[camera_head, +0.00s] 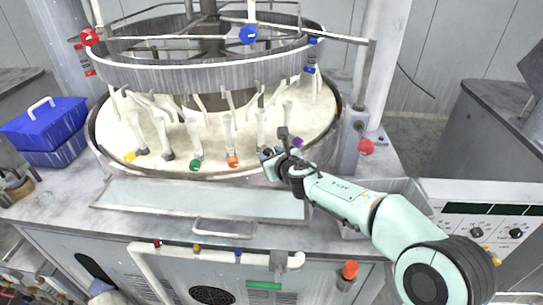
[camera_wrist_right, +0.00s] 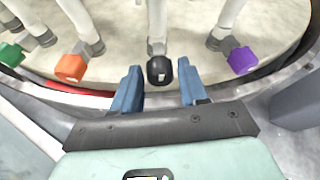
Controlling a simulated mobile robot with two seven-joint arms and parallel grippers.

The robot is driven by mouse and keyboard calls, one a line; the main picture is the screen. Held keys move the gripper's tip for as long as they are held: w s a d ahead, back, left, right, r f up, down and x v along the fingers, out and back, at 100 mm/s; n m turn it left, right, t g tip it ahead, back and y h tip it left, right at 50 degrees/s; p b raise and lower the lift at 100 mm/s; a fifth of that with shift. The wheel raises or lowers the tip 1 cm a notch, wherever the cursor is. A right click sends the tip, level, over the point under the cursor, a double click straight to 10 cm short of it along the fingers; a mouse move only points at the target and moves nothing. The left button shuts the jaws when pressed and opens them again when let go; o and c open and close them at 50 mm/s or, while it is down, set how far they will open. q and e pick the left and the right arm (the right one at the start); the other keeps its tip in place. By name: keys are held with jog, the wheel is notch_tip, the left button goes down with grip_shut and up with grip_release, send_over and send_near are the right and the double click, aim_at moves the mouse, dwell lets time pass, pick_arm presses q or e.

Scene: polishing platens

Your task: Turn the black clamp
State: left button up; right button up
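The black clamp (camera_wrist_right: 160,70) is a small dark knob at the foot of a pale post on the rim of the round polishing basin. In the right wrist view it sits between and slightly beyond the two blue fingers of my right gripper (camera_wrist_right: 160,88). The fingers are open, with a gap on each side of the clamp, and do not appear to touch it. In the head view my right gripper (camera_head: 270,156) is at the basin's front right rim and largely hides the clamp. My left gripper is not in view.
An orange clamp (camera_wrist_right: 72,66) and a green clamp (camera_wrist_right: 12,54) are to the left, and a purple clamp (camera_wrist_right: 242,60) is to the right. A blue box (camera_head: 45,125) stands at the far left. A control panel (camera_head: 490,222) is at the right.

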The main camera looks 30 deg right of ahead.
jog(key=c, duration=0.6)
jog(key=shift+c, duration=0.2)
jog(key=shift+m, duration=0.3)
jog(key=shift+d+m+y, duration=0.15)
jog(key=shift+m+y, duration=0.7)
jog(key=shift+m, duration=0.2)
jog(key=shift+d+m+y, duration=0.1)
jog(key=shift+m+y, duration=0.75)
jog(key=shift+m, duration=0.2)
jog(key=o, duration=1.1)
jog(key=shift+c, duration=0.2)
